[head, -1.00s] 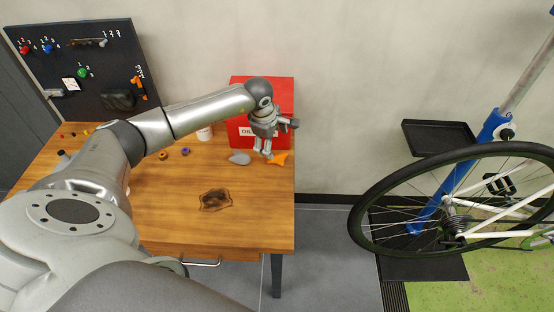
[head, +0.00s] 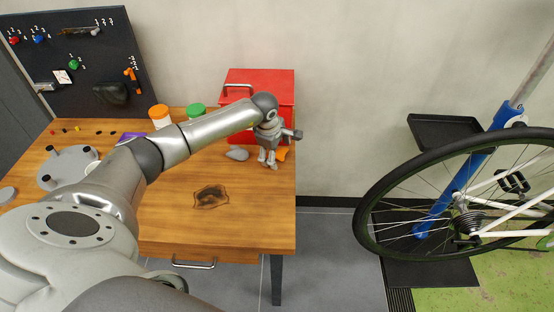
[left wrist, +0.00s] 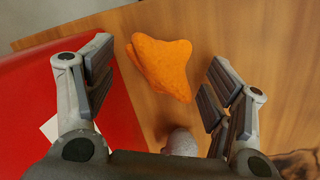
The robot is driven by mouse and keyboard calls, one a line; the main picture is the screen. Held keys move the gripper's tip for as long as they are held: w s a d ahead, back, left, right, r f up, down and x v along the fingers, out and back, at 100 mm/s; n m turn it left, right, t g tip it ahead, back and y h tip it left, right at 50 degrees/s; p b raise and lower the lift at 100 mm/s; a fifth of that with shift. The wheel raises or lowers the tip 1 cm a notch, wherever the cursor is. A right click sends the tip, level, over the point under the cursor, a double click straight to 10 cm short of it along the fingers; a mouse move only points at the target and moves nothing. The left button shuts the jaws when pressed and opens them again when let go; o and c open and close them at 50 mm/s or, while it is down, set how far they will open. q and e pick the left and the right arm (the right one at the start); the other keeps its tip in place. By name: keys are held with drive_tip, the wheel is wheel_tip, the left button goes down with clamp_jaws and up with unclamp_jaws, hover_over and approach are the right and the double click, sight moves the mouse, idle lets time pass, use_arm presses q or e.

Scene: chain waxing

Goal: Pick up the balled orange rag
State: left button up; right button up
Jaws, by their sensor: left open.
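The balled orange rag (left wrist: 162,65) lies on the wooden table, between and beyond my two open fingers in the left wrist view. In the head view only a small part of the rag (head: 282,153) shows beside my left gripper (head: 267,162), near the table's right edge. My left gripper (left wrist: 158,100) is open and empty, with a finger to either side of the rag; contact does not show. My right gripper is not in view.
A red box (head: 258,82) stands behind the gripper, close to it. A grey lump (head: 237,154) lies just left of it. A dark stained patch (head: 210,196) lies nearer on the table (head: 250,222). A bicycle wheel (head: 455,190) stands to the right.

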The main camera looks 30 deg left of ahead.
use_arm(q)
drive_tip(key=shift+w+f, duration=0.15)
drive_tip(key=shift+f, duration=0.25)
drive_tip(key=shift+r, duration=0.1)
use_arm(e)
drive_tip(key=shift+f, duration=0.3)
use_arm(q)
drive_tip(key=shift+c, duration=0.3)
drive_tip(key=c, duration=1)
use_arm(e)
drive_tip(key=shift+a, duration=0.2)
